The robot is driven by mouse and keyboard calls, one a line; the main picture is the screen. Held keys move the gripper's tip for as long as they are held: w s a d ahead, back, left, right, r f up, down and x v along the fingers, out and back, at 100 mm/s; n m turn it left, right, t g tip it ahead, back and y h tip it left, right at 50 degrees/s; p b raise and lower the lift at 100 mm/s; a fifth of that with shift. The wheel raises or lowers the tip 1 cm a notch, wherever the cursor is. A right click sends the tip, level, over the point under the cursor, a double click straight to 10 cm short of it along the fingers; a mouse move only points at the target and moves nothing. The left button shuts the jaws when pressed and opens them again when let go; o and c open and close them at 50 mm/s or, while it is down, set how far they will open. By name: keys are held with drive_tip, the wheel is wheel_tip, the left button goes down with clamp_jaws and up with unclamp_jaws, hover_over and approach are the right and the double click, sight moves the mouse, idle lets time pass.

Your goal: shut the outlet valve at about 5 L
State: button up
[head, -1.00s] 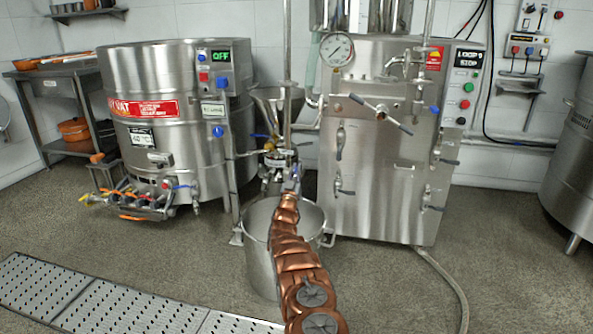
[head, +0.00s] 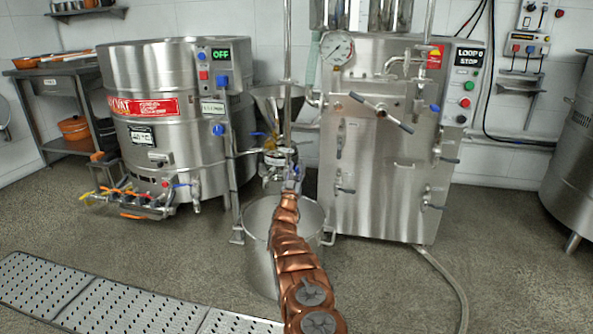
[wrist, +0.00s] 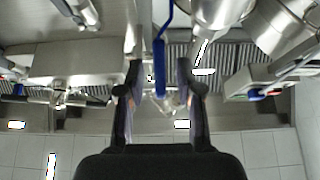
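My gripper (head: 291,176) is at the end of my copper-coloured arm, above a steel pot (head: 258,258) and in front of the valve fittings (head: 276,158) below the steel funnel (head: 262,98). In the wrist view my gripper (wrist: 160,88) is open, with its dark fingers apart. A long blue valve lever (wrist: 160,66) lies between them, with a gap visible on each side. Metal fittings show beyond the fingertips. In the head view my arm covers part of the pot and fittings. I cannot read the liquid level in the pot.
A steel vat (head: 170,80) with an OFF display stands left, with several small valves low in front. The mill cabinet (head: 385,190) stands right, with a gauge (head: 336,48), levers and a STOP display (head: 469,58). Metal grating (head: 90,300) lies at front left.

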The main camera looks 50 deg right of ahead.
drive_tip(key=shift+a, duration=0.1)
drive_tip(key=shift+s+a+f, duration=0.15)
drive_tip(key=shift+a+f, duration=0.1)
drive_tip(key=shift+f, duration=0.1)
drive_tip(key=shift+v, duration=2.4)
approach(296, 171)
drive_tip(key=shift+a+f, duration=0.15)
drive_tip(key=shift+f, duration=0.2)
